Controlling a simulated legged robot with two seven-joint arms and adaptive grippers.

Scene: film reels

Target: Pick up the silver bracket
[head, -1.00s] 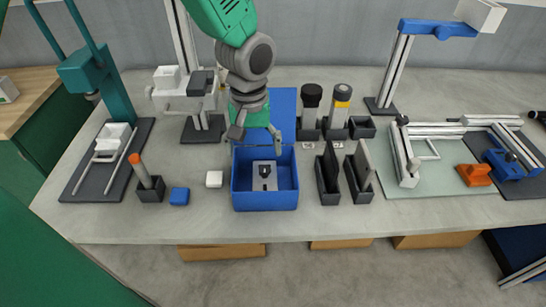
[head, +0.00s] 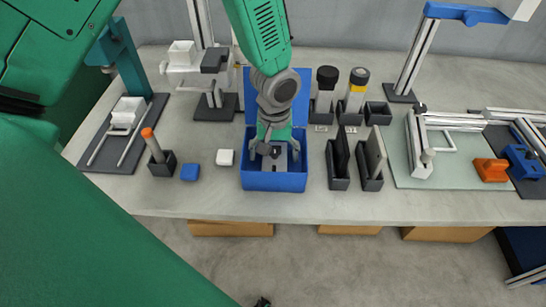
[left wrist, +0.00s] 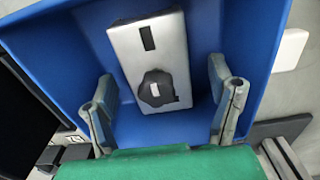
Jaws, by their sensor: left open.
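The silver bracket (head: 279,166) lies in the blue open box (head: 273,182) on the bench. In the left wrist view the bracket (left wrist: 160,58) is a flat silver plate with a dark slot and a dark round knob. My left gripper (head: 274,150) points down into the box and is open. In the left wrist view its two fingers (left wrist: 160,82) stand on either side of the bracket, with a gap to each side of it. In the head view the gripper hides part of the bracket. My right gripper does not show.
Two upright dark holders with plates (head: 370,180) stand right of the box. Black-capped canisters (head: 325,90) stand behind right. The bench front edge is clear.

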